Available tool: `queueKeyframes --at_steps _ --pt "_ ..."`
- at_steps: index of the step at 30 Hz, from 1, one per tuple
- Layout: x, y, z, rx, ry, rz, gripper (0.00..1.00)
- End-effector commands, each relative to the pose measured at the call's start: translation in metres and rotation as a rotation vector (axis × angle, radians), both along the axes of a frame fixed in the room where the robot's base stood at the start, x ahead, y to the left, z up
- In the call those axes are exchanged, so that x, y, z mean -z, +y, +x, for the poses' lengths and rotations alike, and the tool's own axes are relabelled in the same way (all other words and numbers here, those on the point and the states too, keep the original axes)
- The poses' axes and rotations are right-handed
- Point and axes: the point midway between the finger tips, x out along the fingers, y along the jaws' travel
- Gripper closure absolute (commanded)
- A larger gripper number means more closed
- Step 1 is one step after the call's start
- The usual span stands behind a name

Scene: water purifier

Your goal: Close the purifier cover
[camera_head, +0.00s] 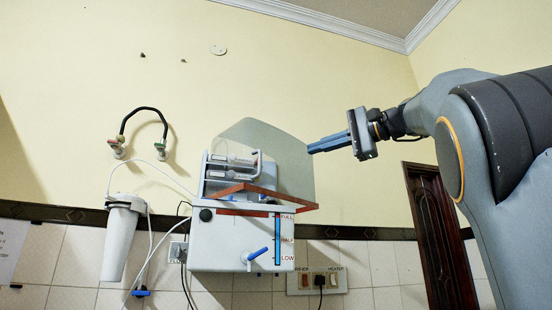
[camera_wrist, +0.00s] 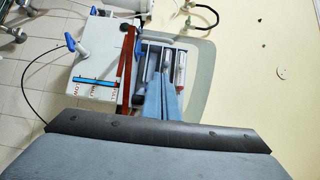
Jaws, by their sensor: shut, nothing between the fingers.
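The water purifier (camera_head: 236,238) is a white wall-mounted box with a level strip and a blue tap. It also shows rotated in the wrist view (camera_wrist: 98,62). Its translucent grey cover (camera_head: 285,150) stands raised, with a red-brown trim edge tilted above the box front. Filter cartridges (camera_head: 232,160) show in the open upper part. In the wrist view the grey cover panel (camera_wrist: 207,70) lies beyond the cartridges. My gripper (camera_head: 310,149) is shut and empty, its blue fingers pointing left near the cover's right edge. Contact with the cover cannot be told.
A white filter canister (camera_head: 121,240) with tubes hangs to the left. A black hose (camera_head: 143,110) joins two wall valves. A switch panel (camera_head: 317,281) is on the tiles below right. The wall above the purifier is mostly clear.

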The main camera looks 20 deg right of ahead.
Motion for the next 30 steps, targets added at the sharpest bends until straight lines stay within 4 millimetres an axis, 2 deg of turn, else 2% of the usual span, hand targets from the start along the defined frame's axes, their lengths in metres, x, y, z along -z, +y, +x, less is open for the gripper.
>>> queueKeyframes --at_steps 2,5,20,24,30 --pt "-0.008 0.003 -0.005 -0.010 -0.013 0.001 1.00" --pt "-0.011 0.009 0.000 -0.015 -0.015 0.003 1.00" --pt "-0.011 0.067 0.071 -0.016 -0.013 0.003 1.00" --pt "-0.010 0.087 0.073 -0.013 -0.015 0.002 1.00" --pt "-0.008 0.103 0.075 -0.011 -0.014 0.001 1.00"
